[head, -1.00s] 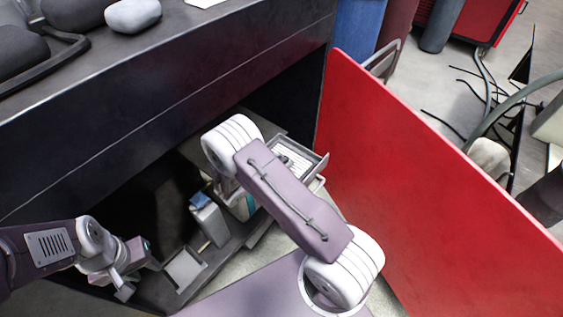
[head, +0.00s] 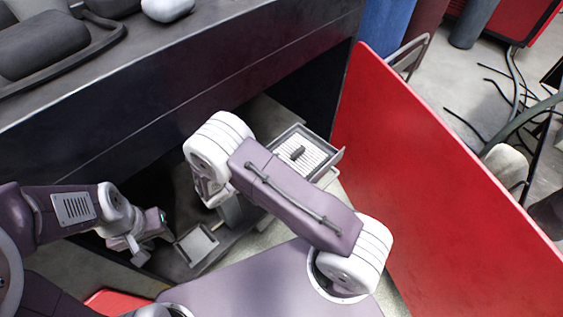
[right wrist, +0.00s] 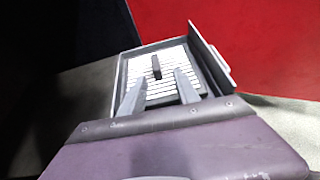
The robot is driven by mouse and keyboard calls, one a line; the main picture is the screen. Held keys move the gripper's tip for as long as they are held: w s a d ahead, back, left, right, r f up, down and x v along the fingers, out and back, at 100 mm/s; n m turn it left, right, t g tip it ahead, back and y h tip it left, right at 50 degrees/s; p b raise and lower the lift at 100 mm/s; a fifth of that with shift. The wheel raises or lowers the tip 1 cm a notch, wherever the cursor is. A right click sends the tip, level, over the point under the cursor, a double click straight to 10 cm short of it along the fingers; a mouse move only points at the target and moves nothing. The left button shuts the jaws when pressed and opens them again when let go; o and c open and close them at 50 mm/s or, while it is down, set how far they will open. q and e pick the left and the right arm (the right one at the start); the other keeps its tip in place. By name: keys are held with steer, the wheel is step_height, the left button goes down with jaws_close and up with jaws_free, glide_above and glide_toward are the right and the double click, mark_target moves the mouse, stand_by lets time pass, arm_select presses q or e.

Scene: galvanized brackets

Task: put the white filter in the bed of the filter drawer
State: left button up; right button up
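The white filter (head: 312,153), a ribbed panel with a dark grip on top, lies within the grey walls of the filter drawer (head: 333,164). In the right wrist view the filter (right wrist: 168,87) shows inside the drawer frame (right wrist: 205,60), with its dark grip (right wrist: 156,66) upright. My right gripper (right wrist: 160,76) is open, its two fingertips apart in front of the filter, one each side of the grip's line. Whether they touch the filter I cannot tell. In the head view my right arm hides this gripper. My left gripper (head: 154,247) looks open and empty, at lower left.
A grey tray with a pale bottom (head: 197,243) sits low inside the dark cabinet, beside my left gripper. A big red panel (head: 430,190) stands close on the right of the drawer. The dark cabinet top (head: 130,75) overhangs the opening. Dark cables (head: 490,115) lie on the floor.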

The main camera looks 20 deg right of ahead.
steer(key=s+d+r+m+g+y, duration=0.2)
steer(key=s+d+m+g+y, duration=0.1)
steer(key=s+m+g, duration=0.3)
steer(key=s+a+r+m+t+y, duration=0.1)
steer(key=s+a+r+m+y, duration=0.1)
steer(key=m, duration=0.6)
steer(key=s+a+r+m+t+y, duration=0.1)
steer(key=s+a+r+m+y, duration=0.1)
steer(key=s+m+y, duration=0.3)
steer(key=m+y, duration=0.2)
steer(key=m, duration=0.1)
steer(key=shift+s+r+y, duration=0.3)
